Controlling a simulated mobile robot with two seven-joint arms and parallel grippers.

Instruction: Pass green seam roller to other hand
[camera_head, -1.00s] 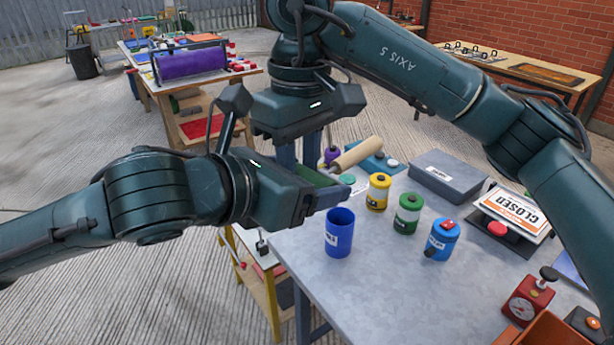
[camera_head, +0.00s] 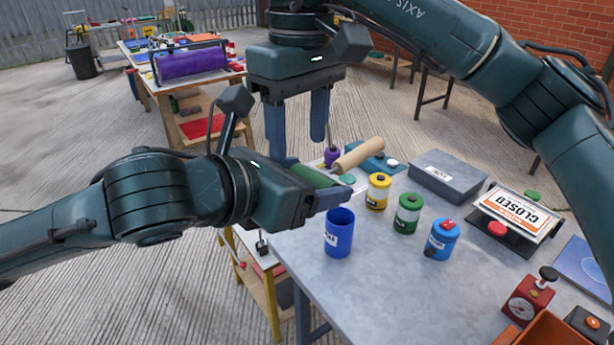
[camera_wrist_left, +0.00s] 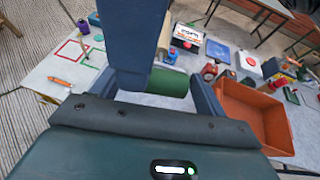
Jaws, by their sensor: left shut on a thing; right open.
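In the left wrist view the green part (camera_wrist_left: 168,82) lies between the fingers, with the tan part beyond. My right gripper (camera_head: 299,138) is open and empty, fingers pointing down, above and behind my left gripper. A gap shows between its fingers and the roller. The left fingers partly hide the green part.
The grey table (camera_head: 370,290) holds a blue cup (camera_head: 339,238), yellow (camera_head: 378,191), green (camera_head: 408,214) and blue (camera_head: 441,240) canisters, a grey box (camera_head: 448,176) and a closed sign (camera_head: 515,210). An orange bin (camera_wrist_left: 255,112) stands at the right in the wrist view.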

